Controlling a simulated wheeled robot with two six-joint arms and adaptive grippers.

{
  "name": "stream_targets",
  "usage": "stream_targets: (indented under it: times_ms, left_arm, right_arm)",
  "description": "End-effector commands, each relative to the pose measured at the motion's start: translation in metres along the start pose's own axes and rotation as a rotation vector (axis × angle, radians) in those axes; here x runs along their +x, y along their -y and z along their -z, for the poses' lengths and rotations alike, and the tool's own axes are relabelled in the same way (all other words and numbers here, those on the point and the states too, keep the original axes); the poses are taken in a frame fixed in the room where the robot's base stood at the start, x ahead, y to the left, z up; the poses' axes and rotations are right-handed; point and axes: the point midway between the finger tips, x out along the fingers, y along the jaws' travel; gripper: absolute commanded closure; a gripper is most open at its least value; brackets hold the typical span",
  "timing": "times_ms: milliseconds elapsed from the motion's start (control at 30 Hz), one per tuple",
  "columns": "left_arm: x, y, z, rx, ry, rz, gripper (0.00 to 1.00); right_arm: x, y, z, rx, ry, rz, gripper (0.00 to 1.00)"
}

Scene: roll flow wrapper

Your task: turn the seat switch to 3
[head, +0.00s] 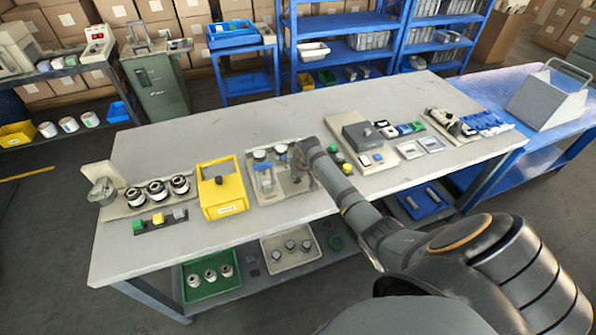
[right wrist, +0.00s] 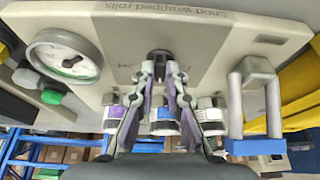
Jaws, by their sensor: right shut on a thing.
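A pale panel station (head: 259,196) stands on the grey bench, in the middle. My right gripper (head: 298,166) reaches over its right side, and the arm hides part of the panel. In the right wrist view the panel (right wrist: 205,45) appears upside down, with printed words along the top. My right gripper (right wrist: 160,66) is shut on a small black knob (right wrist: 158,56), which I take to be the seat switch. The purple-padded fingers hide most of the knob. I cannot read its pointer or any number by it. My left gripper is in neither view.
A round gauge (right wrist: 64,58) and a U-shaped handle (right wrist: 258,105) flank the knob in the wrist view, with several labelled rolls (right wrist: 208,113) below. A yellow holder (head: 222,190) stands left of the station. A grey device (head: 362,138) stands to its right. The bench's back left is clear.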

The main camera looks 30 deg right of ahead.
Motion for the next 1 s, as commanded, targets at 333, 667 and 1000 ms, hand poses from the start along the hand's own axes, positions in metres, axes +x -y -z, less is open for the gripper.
stream_targets:
  times_ms: [333, 667, 1000]
  left_arm:
    - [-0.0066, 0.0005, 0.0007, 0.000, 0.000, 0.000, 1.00]
    - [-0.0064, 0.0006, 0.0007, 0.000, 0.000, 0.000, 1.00]
    - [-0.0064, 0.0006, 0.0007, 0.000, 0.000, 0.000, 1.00]
  right_arm:
    - [-0.0007, 0.0004, 0.0016, 0.044, -0.004, -0.018, 1.00]
    - [-0.0006, 0.0003, 0.0017, 0.044, -0.004, -0.018, 0.81]
    - [-0.0001, 0.0002, 0.0006, 0.044, -0.002, -0.018, 0.65]
